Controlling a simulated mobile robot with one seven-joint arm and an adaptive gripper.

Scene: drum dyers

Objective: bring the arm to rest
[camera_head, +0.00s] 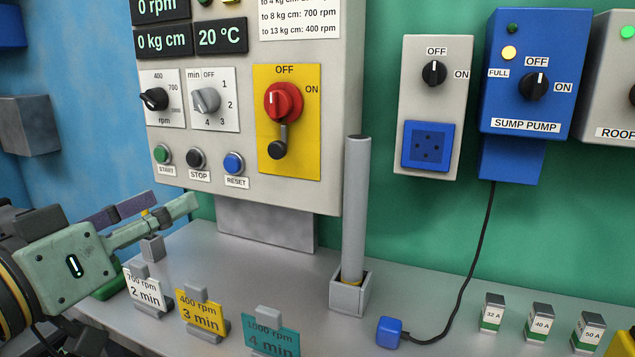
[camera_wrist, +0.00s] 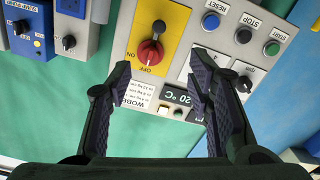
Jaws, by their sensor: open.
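My gripper (camera_head: 172,203) is at the left edge of the head view, pale green and dark, in front of the lower left of the grey control panel (camera_head: 345,70). In the wrist view my gripper (camera_wrist: 160,68) is open, with two dark fingers spread apart and nothing between them. The panel appears upside down there, with the red rotary switch (camera_wrist: 150,53) on its yellow plate between and beyond the fingertips. That red switch also shows in the head view (camera_head: 283,101). The rest of my arm is mostly cut off at the left.
On the grey bench (camera_head: 270,272) stand a white card (camera_head: 146,291), a yellow card (camera_head: 201,314), a teal card (camera_head: 270,337) and a grey tube (camera_head: 356,210) in a square holder. A blue plug (camera_head: 389,332) lies on the bench, its cable rising to the sump pump box (camera_head: 524,75). Small fuse blocks (camera_head: 541,323) stand at right.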

